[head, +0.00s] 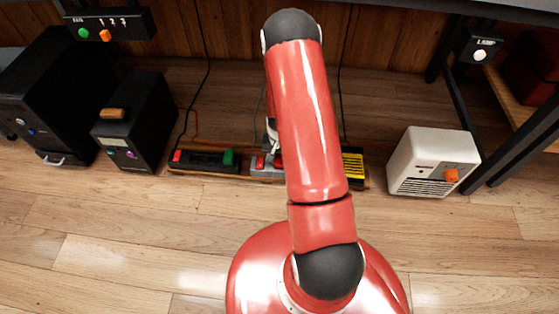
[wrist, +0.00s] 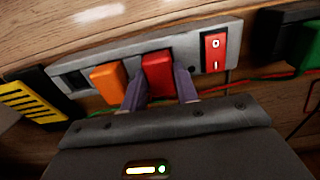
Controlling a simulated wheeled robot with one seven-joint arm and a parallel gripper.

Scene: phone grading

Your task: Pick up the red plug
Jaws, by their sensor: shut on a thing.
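The red plug (wrist: 158,75) stands on a grey power strip (wrist: 190,52) in the wrist view, between an orange plug (wrist: 107,80) and a red rocker switch (wrist: 215,52) marked O and I. My gripper (wrist: 161,90) is shut on the red plug, with one finger on each side of it. The plug appears to sit at the strip's face; I cannot tell if it is fully seated. In the head view, my arm hides most of the gripper and part of the grey strip (head: 262,172).
A black strip with a green block (head: 228,157) lies left of the grey strip. A yellow-and-black striped block (head: 353,167) lies right of it. Black boxes (head: 133,122) stand at the left, a white heater-like box (head: 432,160) at the right. Thin cables run behind. The near floor is clear.

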